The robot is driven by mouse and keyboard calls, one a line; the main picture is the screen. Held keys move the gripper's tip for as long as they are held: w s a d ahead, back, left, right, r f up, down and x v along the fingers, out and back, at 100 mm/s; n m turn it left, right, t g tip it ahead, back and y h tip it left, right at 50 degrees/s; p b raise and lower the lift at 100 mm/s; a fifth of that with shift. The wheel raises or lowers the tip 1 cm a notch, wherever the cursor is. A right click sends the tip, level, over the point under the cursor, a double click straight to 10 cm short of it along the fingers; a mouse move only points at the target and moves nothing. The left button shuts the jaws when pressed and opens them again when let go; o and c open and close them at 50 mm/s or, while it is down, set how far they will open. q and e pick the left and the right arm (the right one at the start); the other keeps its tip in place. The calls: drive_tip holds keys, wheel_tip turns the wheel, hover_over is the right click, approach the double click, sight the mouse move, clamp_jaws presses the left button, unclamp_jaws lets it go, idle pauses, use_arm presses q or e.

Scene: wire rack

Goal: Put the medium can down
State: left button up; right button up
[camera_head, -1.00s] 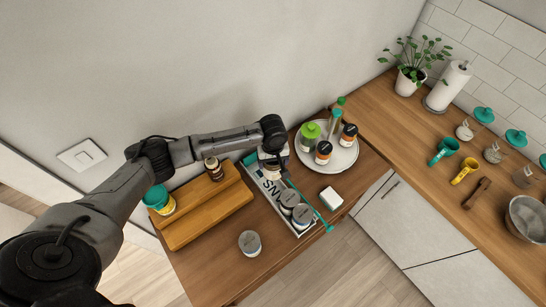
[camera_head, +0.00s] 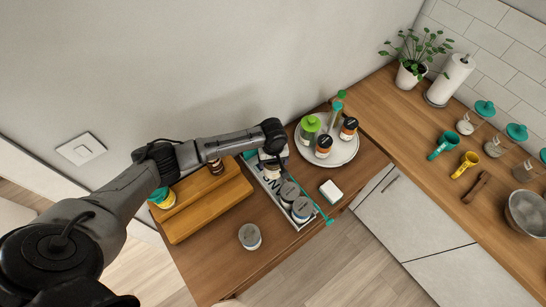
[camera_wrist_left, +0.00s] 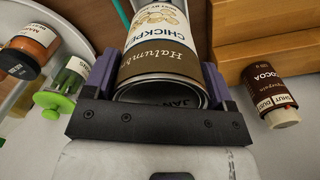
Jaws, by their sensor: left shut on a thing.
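My left gripper (camera_head: 272,161) reaches down at the back end of a long, narrow white bin with lettering (camera_head: 269,189). In the left wrist view, the gripper (camera_wrist_left: 158,92) is shut on a can with a brown and white chickpea label (camera_wrist_left: 160,58); the can lies between the purple-grey fingers. In the head view the held can (camera_head: 267,171) is mostly hidden by the gripper, and I cannot tell whether it touches the bin floor. Two grey-lidded cans (camera_head: 289,193) (camera_head: 302,209) stand in the bin's front part. Another can (camera_head: 250,236) stands on the wooden counter. My right gripper is out of view.
A stepped wooden rack (camera_head: 208,210) stands left of the bin, with a brown cocoa jar (camera_head: 215,167) and a teal-lidded yellow container (camera_head: 162,197). A round white tray (camera_head: 345,153) with bottles and jars stands to the right. A white block (camera_head: 331,192) lies nearby. The front counter is mostly clear.

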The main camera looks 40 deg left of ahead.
use_arm(q)
wheel_tip(320, 180, down, 10)
drive_tip(key=b, duration=0.3)
drive_tip(key=shift+r, duration=0.15)
idle(0.3)
idle(0.4)
drive_tip(key=shift+f, duration=0.2)
idle(0.5)
drive_tip(key=shift+p, duration=0.4)
idle(0.4)
drive_tip(key=shift+f, duration=0.1)
idle(0.6)
drive_tip(key=shift+f, duration=0.5)
